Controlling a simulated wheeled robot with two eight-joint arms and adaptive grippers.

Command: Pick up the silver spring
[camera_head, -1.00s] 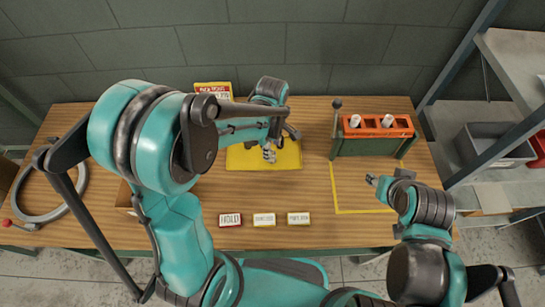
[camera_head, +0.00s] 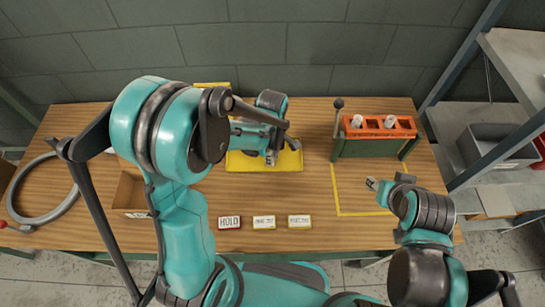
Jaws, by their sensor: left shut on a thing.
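My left gripper (camera_head: 271,157) is over the yellow mat (camera_head: 240,161) on the workbench, pointing down. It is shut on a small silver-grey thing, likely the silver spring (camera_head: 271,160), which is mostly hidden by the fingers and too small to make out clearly. Whether it touches the mat I cannot tell. My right gripper (camera_head: 372,184) is over the right part of the bench, near the yellow outline; it is too small to tell open from shut.
An orange-topped green rack (camera_head: 377,134) with white cylinders and an upright lever stands at back right. A cardboard box (camera_head: 130,192) and a grey ring (camera_head: 43,217) are on the left. Several labels, one reading HOLD (camera_head: 229,222), line the front. The outlined area (camera_head: 362,213) is clear.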

